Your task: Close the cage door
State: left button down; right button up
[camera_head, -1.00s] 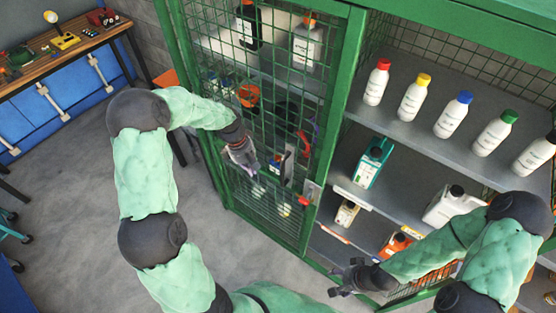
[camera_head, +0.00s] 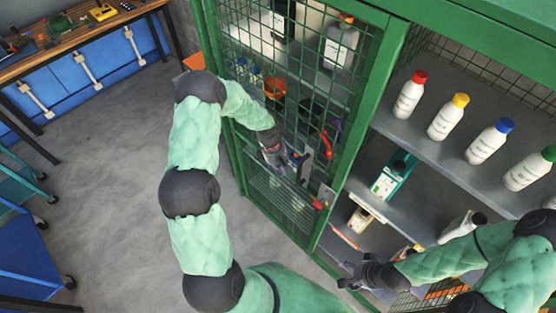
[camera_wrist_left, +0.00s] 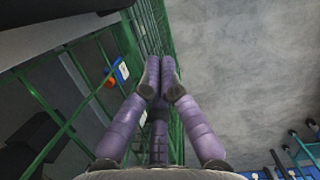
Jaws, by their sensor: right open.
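The cage door (camera_head: 366,125) is a green frame with wire mesh over the left part of the cage. A metal latch plate (camera_head: 325,194) with a red handle (camera_head: 318,205) sits at its lower right edge. My left gripper (camera_head: 276,160) is at the outer face of the mesh. Its fingers come together, empty, in the left wrist view (camera_wrist_left: 161,72), with the green mesh (camera_wrist_left: 75,75) alongside. I cannot tell whether it touches the mesh, or how far the door stands ajar. My right gripper (camera_head: 352,275) is open and empty, low before the open right part.
Shelves (camera_head: 415,135) in the open right part hold several white bottles with coloured caps and canisters, including a teal one (camera_head: 393,177). A wooden workbench (camera_head: 75,35) stands at the back left, and a blue cart (camera_head: 25,240) at the left. The grey floor (camera_head: 105,165) between is clear.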

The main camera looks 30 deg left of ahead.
pick_arm(q)
jog(key=d+p, duration=0.1)
jog(key=d, duration=0.3)
jog(key=shift+r, duration=0.1)
pick_arm(e)
jog(key=shift+r, duration=0.6)
